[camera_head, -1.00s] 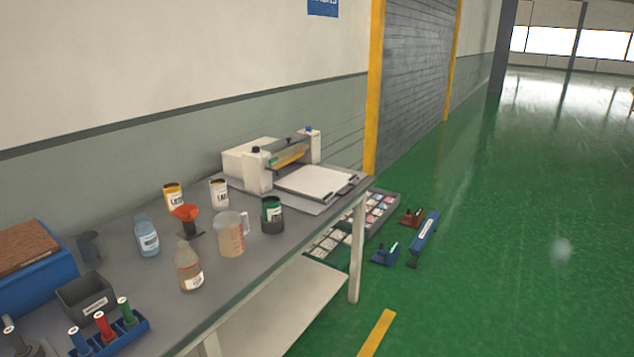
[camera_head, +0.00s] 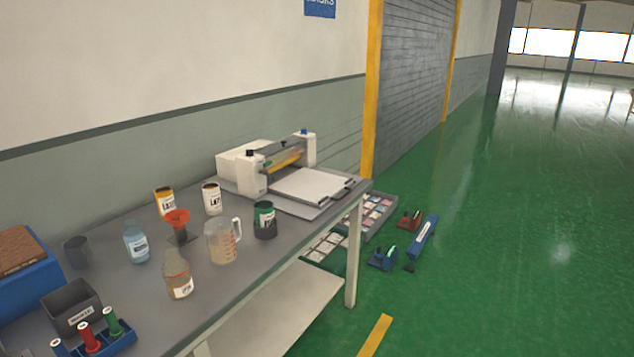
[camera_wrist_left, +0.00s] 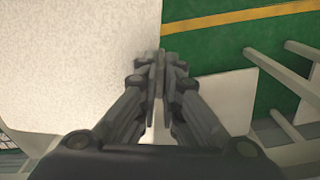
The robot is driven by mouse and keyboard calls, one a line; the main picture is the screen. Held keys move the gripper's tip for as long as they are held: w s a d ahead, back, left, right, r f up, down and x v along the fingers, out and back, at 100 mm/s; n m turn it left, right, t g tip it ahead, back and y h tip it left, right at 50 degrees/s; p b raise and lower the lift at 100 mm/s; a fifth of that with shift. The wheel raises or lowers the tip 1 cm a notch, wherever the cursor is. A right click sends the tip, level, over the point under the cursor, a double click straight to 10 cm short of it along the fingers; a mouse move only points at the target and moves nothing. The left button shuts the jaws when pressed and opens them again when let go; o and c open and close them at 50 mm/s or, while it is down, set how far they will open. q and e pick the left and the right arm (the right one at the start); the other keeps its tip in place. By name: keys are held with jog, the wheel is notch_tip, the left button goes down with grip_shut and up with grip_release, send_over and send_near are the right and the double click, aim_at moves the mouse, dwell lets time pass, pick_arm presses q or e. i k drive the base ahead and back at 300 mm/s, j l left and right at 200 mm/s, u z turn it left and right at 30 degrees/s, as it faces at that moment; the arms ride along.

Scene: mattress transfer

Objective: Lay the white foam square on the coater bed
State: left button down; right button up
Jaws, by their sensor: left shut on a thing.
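The white foam square (camera_wrist_left: 80,55) fills the left part of the left wrist view, with a speckled surface; its far edges run out of the picture. My left gripper (camera_wrist_left: 161,72) is shut on its right edge. In the head view the coater (camera_head: 254,170) stands at the far end of the table. Its flat, pale coater bed (camera_head: 308,186) faces front right, with a dark clip at its right end; nothing is seen lying on it. Neither gripper nor the foam shows in the head view. My right gripper is not in view.
On the grey table (camera_head: 150,305) before the coater stand several cans, a measuring jug (camera_head: 222,242), a brown bottle (camera_head: 178,280), a blue bottle (camera_head: 136,245) and a red funnel (camera_head: 177,219). Trays and tools lie on the green floor (camera_head: 500,250); the floor to the right is clear.

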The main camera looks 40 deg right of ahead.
aim_at(311, 184)
jog(key=i+l, duration=0.15)
jog(key=l, duration=0.3)
jog(key=i+l+z, duration=0.15)
jog(key=l, duration=0.35)
jog(key=i+l, duration=0.1)
jog(key=l, duration=0.35)
jog(key=i+l+z, duration=0.15)
jog(key=l, duration=0.3)
jog(key=i+l, duration=0.2)
jog(key=l, duration=0.25)
jog(key=i+l+z, duration=0.1)
jog(key=l, duration=0.35)
jog(key=i+l+z, duration=0.1)
jog(key=i+l, duration=0.15)
jog(key=l, duration=0.2)
jog(key=i+l, duration=0.2)
jog(key=l, duration=0.2)
jog(key=z, duration=0.05)
